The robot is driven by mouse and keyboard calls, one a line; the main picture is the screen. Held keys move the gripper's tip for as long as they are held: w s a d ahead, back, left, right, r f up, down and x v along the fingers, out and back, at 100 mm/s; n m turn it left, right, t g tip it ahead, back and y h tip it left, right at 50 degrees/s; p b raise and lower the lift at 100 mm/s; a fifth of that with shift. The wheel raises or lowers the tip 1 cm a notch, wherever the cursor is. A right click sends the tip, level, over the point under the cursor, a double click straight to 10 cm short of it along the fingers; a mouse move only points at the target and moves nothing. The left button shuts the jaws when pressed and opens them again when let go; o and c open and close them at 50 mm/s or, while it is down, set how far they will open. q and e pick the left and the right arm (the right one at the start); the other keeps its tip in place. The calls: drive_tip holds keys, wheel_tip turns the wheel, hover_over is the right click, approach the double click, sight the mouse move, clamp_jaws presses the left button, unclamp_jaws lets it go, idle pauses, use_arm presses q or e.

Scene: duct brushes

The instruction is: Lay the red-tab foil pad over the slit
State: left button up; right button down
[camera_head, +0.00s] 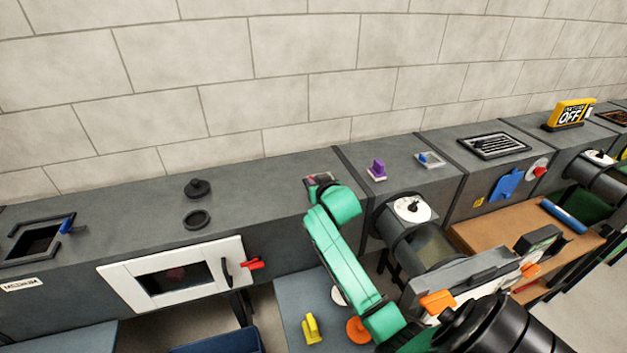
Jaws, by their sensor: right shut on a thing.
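My right gripper (324,190) reaches from the lower right across to the top of the grey duct (280,175). Its green fingers are shut, and their tips are at a small dark-edged grey piece with a pinkish-red part (313,181), which looks like the red-tab foil pad. The fingers hide much of this piece, and I cannot tell whether it touches the duct top. I cannot make out the slit. My left gripper is not in view.
Right of my fingers, a purple-tabbed piece (377,170) and a blue-tabbed piece (430,160) sit on the duct. A black knob (197,187) and ring (197,219) lie left. An open hatch (35,241) is far left. A brown table (480,235) stands right.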

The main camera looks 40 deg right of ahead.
idle(0.4)
drive_tip(key=c, duration=0.8)
unclamp_jaws()
drive_tip(key=shift+c, duration=0.2)
drive_tip(key=b+v, duration=0.2)
drive_tip(key=v, duration=1.2)
drive_tip(key=shift+s, duration=0.3)
drive_tip(key=shift+a, duration=0.15)
